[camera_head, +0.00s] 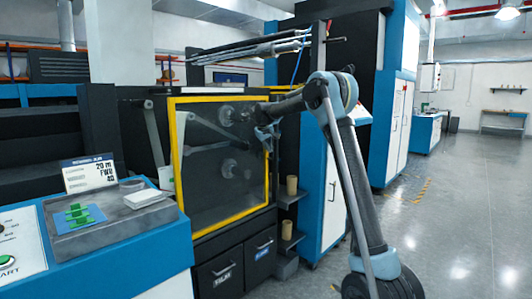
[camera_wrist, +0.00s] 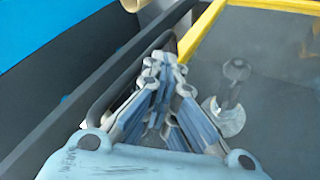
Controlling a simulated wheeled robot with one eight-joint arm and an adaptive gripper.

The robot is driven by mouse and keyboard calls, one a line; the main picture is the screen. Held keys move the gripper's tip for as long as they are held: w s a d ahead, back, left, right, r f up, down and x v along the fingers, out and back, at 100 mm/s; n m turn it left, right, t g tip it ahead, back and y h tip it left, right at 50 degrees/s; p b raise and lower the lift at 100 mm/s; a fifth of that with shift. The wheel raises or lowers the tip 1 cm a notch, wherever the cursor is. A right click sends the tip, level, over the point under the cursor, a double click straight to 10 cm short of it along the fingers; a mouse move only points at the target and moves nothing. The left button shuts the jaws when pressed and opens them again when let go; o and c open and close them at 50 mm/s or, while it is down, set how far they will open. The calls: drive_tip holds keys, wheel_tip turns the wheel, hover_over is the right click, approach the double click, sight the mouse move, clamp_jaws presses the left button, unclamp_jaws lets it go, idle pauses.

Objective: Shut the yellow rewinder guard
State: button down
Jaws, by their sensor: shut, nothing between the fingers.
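The yellow rewinder guard (camera_head: 205,185) is a yellow frame around a clear pane, upright at the front of the dark machine. Rolls or hubs show through it. It looks near the cabinet front; I cannot tell whether it is fully flush. My gripper (camera_head: 268,131) is at the guard's right edge, in its upper half. In the wrist view my gripper (camera_wrist: 165,60) has its fingers together and empty, beside the yellow frame (camera_wrist: 203,27). A dark handle-like bar (camera_wrist: 105,98) lies left of the fingers, partly hidden by them. Contact with the guard is unclear.
A blue console (camera_head: 120,255) with a tray, green pieces and a sign (camera_head: 89,173) stands at the front left. Cardboard cores (camera_head: 292,186) sit on small shelves right of the guard. Labelled drawers (camera_head: 222,276) are below it. Open grey floor (camera_head: 455,220) lies to the right.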

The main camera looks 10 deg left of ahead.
drive_tip(key=shift+w+d+r, duration=0.1)
drive_tip(key=shift+w+d, duration=0.5)
drive_tip(key=shift+w, duration=0.25)
drive_tip(key=shift+w+d+f, duration=0.1)
drive_tip(key=shift+w+d, duration=0.55)
drive_tip(key=shift+w, duration=0.2)
drive_tip(key=shift+w+d+r, duration=0.1)
drive_tip(key=shift+w+d, duration=0.5)
drive_tip(key=shift+w, duration=0.25)
drive_tip(key=d+v, duration=0.1)
drive_tip(key=v, duration=0.9)
drive_tip(key=s+d+f+m+g, duration=0.1)
drive_tip(key=s+d+f+m, duration=0.1)
drive_tip(key=s+d, duration=1.2)
drive_tip(key=s+d+f+m+g, duration=0.2)
drive_tip(key=s+d, duration=0.7)
drive_tip(key=s, duration=0.9)
drive_tip(key=s+d+f+m+g, duration=0.1)
drive_tip(key=s+d+f, duration=0.3)
drive_tip(key=s+f, duration=0.8)
drive_tip(key=s+d+f+m+g+y, duration=0.1)
drive_tip(key=s+d+f, duration=0.3)
drive_tip(key=s+f, duration=0.9)
drive_tip(key=s+m, duration=0.1)
drive_tip(key=s, duration=0.8)
drive_tip(key=shift+f, duration=0.25)
